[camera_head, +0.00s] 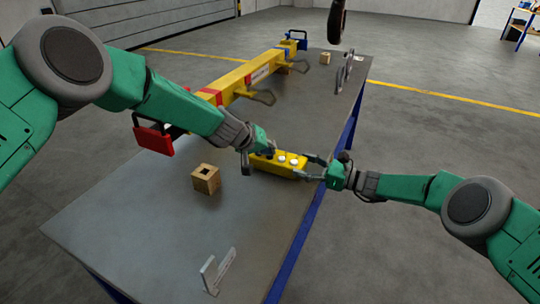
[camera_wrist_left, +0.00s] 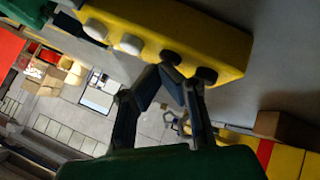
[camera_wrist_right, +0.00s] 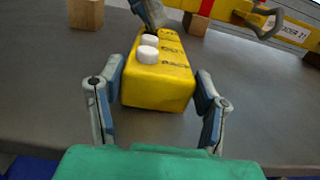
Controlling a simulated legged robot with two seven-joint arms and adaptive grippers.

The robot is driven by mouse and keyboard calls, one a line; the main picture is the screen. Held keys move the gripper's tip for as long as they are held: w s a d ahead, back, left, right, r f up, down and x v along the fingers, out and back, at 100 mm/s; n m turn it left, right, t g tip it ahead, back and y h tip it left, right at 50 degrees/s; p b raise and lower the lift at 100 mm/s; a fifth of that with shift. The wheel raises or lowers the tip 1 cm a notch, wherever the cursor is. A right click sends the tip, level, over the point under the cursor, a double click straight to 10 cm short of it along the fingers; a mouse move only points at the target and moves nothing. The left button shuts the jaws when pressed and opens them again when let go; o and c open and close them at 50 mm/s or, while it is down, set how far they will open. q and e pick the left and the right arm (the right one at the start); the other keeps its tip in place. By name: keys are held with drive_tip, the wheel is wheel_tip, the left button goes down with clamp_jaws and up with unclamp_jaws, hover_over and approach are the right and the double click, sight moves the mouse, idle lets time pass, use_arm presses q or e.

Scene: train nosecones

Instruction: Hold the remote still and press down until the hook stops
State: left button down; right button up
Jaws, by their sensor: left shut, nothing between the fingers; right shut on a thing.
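The yellow remote (camera_head: 287,165) has white and black buttons and is at the table's right edge in the head view. My right gripper (camera_head: 316,169) is shut on its near end; in the right wrist view a finger stands on each side of the remote (camera_wrist_right: 158,88). My left gripper (camera_head: 258,150) is shut and empty, pointing down at the remote's other end. In the left wrist view its fingertips (camera_wrist_left: 172,66) are at the black buttons; whether one is pressed I cannot tell. A dark hook (camera_head: 337,22) hangs above the table's far end.
A yellow lifting beam (camera_head: 238,80) with metal loops lies along the grey table (camera_head: 140,220), behind the remote. A metal bracket (camera_head: 218,270) stands near the front; another small block (camera_head: 325,58) is at the far end.

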idle(0.3)
use_arm(q)
drive_tip(key=shift+r, duration=0.85)
drive_tip(key=shift+r, duration=2.5)
use_arm(e)
drive_tip(key=o, duration=1.6)
